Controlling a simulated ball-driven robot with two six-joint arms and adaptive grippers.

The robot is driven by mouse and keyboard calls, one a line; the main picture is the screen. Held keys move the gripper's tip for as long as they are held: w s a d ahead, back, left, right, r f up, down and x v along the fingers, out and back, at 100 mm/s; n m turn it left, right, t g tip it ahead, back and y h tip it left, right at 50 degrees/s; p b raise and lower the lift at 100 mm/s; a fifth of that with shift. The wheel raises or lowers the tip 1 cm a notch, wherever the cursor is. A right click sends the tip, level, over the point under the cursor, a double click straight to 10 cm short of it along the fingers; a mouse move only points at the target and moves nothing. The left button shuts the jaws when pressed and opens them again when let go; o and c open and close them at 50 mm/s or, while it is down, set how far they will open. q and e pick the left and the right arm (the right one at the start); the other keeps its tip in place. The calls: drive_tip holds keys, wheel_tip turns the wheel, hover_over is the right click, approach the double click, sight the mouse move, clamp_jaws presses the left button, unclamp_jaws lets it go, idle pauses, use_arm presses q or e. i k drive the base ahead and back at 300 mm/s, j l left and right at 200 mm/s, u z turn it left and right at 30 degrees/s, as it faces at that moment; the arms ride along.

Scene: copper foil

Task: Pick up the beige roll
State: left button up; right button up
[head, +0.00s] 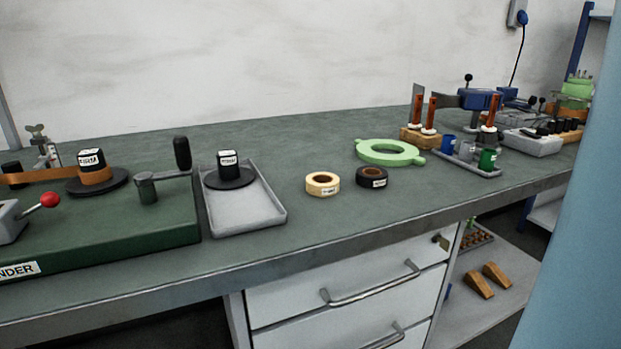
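The beige roll (323,184) lies flat on the green-grey workbench top (330,230), near the middle of the head view. Its dark hollow core faces up and a small white label shows on its front side. A black roll (371,177) of similar size lies just to its right, with a small gap between them. Neither of my grippers shows in the head view.
A grey tray (270,216) with a black spool stands left of the beige roll. A green winder base (150,226) with a crank is farther left. A light green ring (389,152) lies behind right. Bench in front is clear.

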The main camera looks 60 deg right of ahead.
sight(322, 184)
drive_tip(key=k+l+z, duration=0.15)
drive_tip(key=z, duration=1.45)
